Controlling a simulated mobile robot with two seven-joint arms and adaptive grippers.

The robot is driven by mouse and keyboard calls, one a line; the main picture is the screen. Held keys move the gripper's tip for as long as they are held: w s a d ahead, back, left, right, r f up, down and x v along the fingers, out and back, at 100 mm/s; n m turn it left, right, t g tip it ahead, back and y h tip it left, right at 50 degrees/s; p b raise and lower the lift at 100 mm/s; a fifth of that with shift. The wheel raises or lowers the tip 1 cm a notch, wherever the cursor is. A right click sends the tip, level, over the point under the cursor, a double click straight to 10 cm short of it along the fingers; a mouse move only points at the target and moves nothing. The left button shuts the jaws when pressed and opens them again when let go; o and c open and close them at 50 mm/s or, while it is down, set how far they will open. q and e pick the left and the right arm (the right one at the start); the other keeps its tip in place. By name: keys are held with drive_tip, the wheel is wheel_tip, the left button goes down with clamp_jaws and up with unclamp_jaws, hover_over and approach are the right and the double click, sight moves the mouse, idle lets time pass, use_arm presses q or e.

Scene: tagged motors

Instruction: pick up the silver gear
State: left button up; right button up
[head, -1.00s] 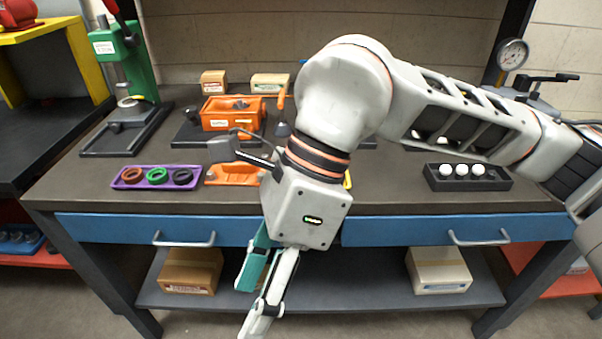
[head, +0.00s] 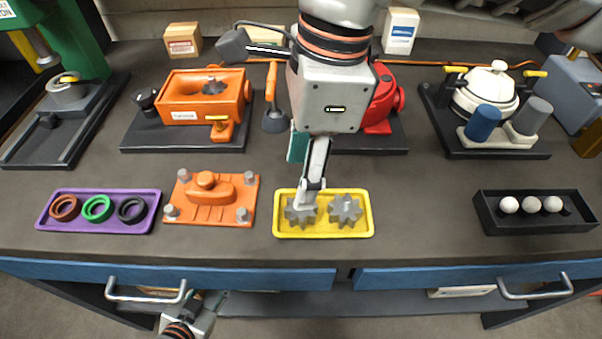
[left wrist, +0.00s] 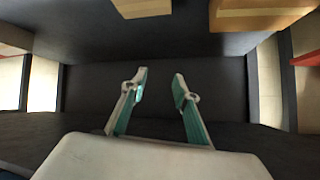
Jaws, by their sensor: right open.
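Two silver-grey gears lie in the yellow tray (head: 325,233) at the table's front middle: a left gear (head: 299,214) and a right gear (head: 345,210). My right gripper (head: 310,186) points down over the left gear, and its fingertips partly hide that gear's upper edge. Its fingers overlap in the head view, and I cannot tell whether they touch the gear. My left gripper (left wrist: 158,82) is open and empty in the left wrist view, its two teal-lined fingers apart. It is low in front of the table.
A purple tray with rings (head: 70,222) and an orange plate with bolts (head: 185,190) lie left of the yellow tray. A black holder with white balls (head: 487,222) is at right. An orange housing (head: 178,84), red pump (head: 385,110) and white-lidded pot (head: 470,100) stand behind.

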sight(300, 218)
drive_tip(key=shift+w+f, duration=0.15)
drive_tip(key=shift+f, duration=0.1)
drive_tip(key=shift+s+a+f, duration=0.1)
drive_tip(key=shift+s+f, duration=0.05)
drive_tip(key=shift+f, duration=0.45)
drive_tip(key=shift+s+a+f, duration=0.1)
drive_tip(key=shift+f, duration=0.5)
drive_tip(key=f, duration=0.4)
drive_tip(key=shift+w+d+f, duration=0.15)
drive_tip(key=shift+d, duration=0.05)
drive_tip(key=shift+f+b, duration=0.25)
drive_tip(key=shift+b, duration=0.05)
drive_tip(key=shift+a, duration=0.1)
drive_tip(key=c, duration=1.1)
use_arm(q)
drive_tip(key=shift+s+f, duration=0.3)
drive_tip(key=shift+f, duration=0.2)
